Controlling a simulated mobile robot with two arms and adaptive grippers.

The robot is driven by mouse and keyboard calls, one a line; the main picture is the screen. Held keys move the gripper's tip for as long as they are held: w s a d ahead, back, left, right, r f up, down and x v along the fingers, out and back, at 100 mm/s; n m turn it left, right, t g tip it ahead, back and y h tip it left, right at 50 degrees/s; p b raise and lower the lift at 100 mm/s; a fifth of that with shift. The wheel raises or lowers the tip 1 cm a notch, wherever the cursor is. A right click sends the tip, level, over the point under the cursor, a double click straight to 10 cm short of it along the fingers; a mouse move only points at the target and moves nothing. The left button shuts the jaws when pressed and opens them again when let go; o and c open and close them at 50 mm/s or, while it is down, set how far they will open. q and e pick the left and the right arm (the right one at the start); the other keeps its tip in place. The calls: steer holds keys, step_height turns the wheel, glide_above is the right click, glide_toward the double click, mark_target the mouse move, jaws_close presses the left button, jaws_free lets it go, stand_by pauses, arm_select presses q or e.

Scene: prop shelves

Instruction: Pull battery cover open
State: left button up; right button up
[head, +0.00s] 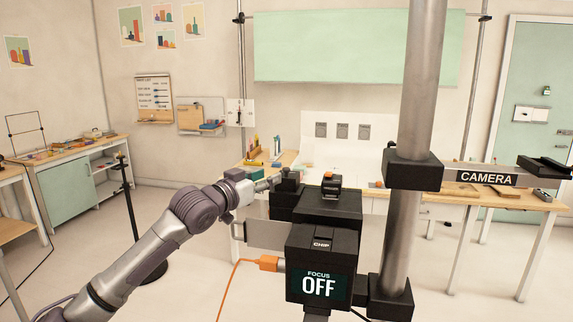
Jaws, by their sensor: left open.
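A black camera device stands in the middle of the head view. Its lower box (306,260) carries a CHIP label and a screen reading FOCUS OFF. A flat grey panel (264,236) sticks out to the left of this box; it looks like the battery cover, but I cannot tell for sure. My left gripper (288,181) is open at the upper left of the device, above the grey panel. Its fingertips are small and dark against the black housing, so I cannot tell whether they touch it. My right gripper is not in view.
A thick grey pole (424,90) with black clamps rises right of the device, with a CAMERA label (486,178) on its side arm. An orange cable (245,264) plugs into the box's left side. Workbenches stand behind and at left. Open floor lies at lower left.

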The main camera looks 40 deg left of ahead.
mark_target(284, 169)
arm_select(q)
steer(key=w+p, duration=0.1)
steer(key=w, duration=0.1)
steer(key=w+p, duration=0.1)
steer(key=w, duration=0.2)
steer(key=w+a+p, duration=0.1)
steer(key=w, duration=0.1)
steer(key=shift+w+r, duration=0.15)
steer(key=shift+w+p, duration=0.45)
steer(key=shift+w, duration=0.35)
steer(key=shift+f, duration=0.2)
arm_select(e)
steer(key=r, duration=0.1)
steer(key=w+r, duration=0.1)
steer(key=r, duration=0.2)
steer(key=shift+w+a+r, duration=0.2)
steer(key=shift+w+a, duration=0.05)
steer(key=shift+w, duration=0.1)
arm_select(q)
jaws_close()
